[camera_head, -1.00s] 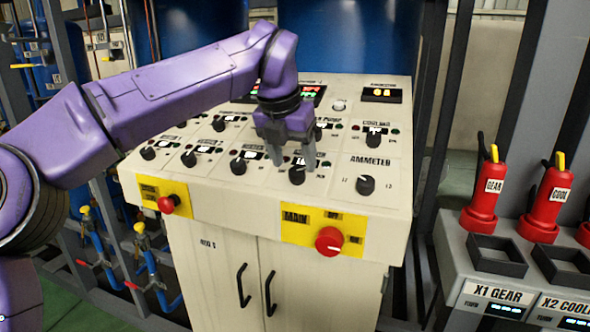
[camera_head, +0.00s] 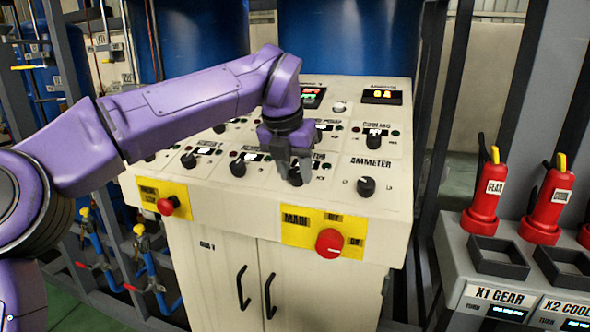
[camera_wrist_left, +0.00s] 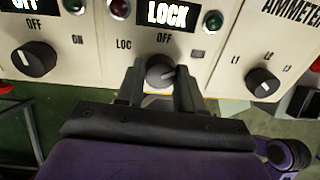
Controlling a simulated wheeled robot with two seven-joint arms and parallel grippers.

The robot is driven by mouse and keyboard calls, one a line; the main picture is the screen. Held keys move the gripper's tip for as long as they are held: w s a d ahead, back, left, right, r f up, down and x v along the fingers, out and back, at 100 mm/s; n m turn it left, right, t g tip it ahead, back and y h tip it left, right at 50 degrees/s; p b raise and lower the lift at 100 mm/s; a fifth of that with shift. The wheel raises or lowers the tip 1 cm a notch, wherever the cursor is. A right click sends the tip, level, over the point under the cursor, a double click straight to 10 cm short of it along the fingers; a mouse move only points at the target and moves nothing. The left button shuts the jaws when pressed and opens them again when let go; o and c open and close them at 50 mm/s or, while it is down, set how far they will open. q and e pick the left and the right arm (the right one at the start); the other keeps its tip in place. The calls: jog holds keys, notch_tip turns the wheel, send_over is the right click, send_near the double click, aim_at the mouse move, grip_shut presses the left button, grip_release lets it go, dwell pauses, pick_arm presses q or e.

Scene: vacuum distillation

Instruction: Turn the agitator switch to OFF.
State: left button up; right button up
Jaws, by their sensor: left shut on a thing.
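My left gripper (camera_head: 290,165) is over the front row of the control panel (camera_head: 330,192), pointing down. Its fingers are shut on a black rotary knob (camera_head: 295,178). In the left wrist view this knob (camera_wrist_left: 160,72) sits between the fingertips, below an OFF mark and a lit LOCK display (camera_wrist_left: 168,13), with LOC printed to its left. The knob's pale pointer mark is partly covered by the fingers. The panel label behind the gripper is partly hidden, so I cannot read the switch's full name. My right gripper is not in view.
Another knob (camera_wrist_left: 36,60) with OFF and ON marks is to the left, and the ammeter knob (camera_head: 366,186) is to the right. Red emergency knobs (camera_head: 329,243) are on the panel's front face. Red GEAR and COOL units (camera_head: 485,200) stand at the far right.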

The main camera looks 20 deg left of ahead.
pick_arm(q)
jog(key=n+b, duration=0.3)
jog(key=n, duration=0.3)
jog(key=shift+f, duration=0.15)
jog(key=n+b, duration=0.2)
jog(key=n, duration=0.1)
jog(key=shift+n, duration=1.2)
jog(key=shift+b, duration=0.3)
jog(key=o, duration=1)
jog(key=shift+o, duration=0.2)
jog(key=shift+r, duration=0.2)
